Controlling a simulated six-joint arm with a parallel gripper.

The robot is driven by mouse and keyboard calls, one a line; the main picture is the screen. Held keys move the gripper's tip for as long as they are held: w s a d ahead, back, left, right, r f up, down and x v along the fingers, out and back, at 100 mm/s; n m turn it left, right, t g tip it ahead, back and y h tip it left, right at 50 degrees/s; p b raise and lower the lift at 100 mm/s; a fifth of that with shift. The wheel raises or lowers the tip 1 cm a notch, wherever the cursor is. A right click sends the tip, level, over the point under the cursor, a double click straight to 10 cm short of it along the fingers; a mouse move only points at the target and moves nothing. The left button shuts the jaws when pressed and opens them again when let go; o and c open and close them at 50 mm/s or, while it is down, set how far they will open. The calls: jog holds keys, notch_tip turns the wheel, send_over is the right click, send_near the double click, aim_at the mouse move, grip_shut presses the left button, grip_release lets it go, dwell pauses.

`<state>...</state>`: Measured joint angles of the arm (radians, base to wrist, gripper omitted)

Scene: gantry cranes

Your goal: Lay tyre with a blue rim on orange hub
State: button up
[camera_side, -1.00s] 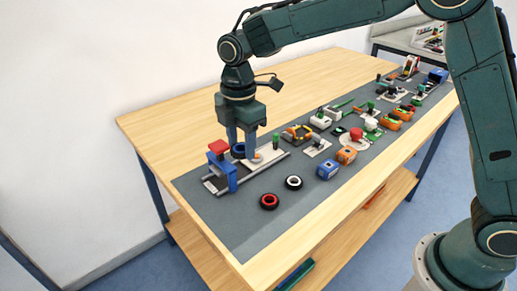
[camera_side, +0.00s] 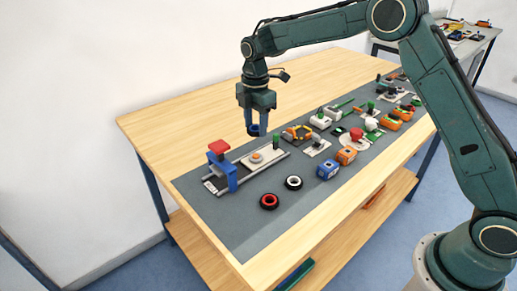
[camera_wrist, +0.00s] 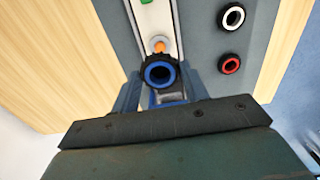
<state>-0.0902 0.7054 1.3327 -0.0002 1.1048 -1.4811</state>
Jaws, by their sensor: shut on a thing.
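My gripper (camera_side: 256,129) is shut on the tyre with a blue rim (camera_side: 253,131) and holds it in the air above the grey mat. The wrist view shows this dark, treaded tyre (camera_wrist: 147,75) between my fingers, its blue rim facing the camera. The orange hub (camera_side: 257,157) stands on a pale plate in a long rail fixture, below the held tyre. In the wrist view the orange hub (camera_wrist: 159,47) shows just past the tyre's upper edge, partly hidden. The tyre is apart from the hub.
A blue gantry (camera_side: 222,172) with a red top stands at the fixture's left end, a green-topped post (camera_side: 276,141) at its right. Tyres with a white rim (camera_side: 293,183) and a red rim (camera_side: 269,201) lie in front. Several parts crowd the mat to the right.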

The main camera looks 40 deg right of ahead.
aim_at(256, 155)
jog(key=shift+f, duration=0.55)
jog(key=shift+f, duration=0.15)
jog(key=shift+f, duration=2.75)
jog(key=shift+f, duration=0.75)
dwell(0.4)
jog(key=o, duration=1)
jog(key=shift+r, duration=0.2)
jog(key=shift+r, duration=3.3)
